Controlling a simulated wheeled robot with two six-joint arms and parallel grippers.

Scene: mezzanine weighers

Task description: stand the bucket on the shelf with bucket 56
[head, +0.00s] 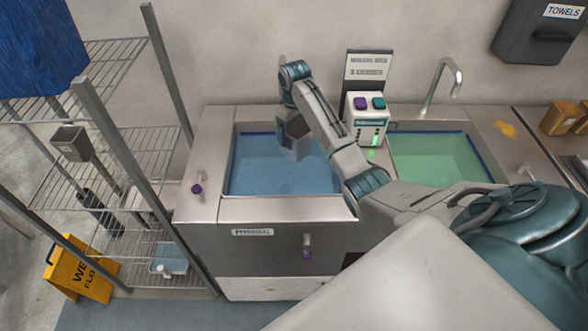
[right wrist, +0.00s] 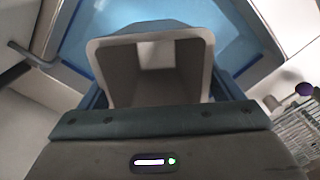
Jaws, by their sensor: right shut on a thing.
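My right gripper (head: 293,132) hangs over the left basin with blue water. It is shut on a grey, square-mouthed bucket (right wrist: 126,76). In the right wrist view the bucket's open mouth faces the camera, with blue water behind it. In the head view the bucket and gripper blend together, so the grip is hard to make out. My left gripper is not in view.
The left basin (head: 285,208) and green-water basin (head: 440,157) sit in a steel counter. The shelf has upright posts and dark items below. A yellow floor sign (head: 82,272) stands beside it.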

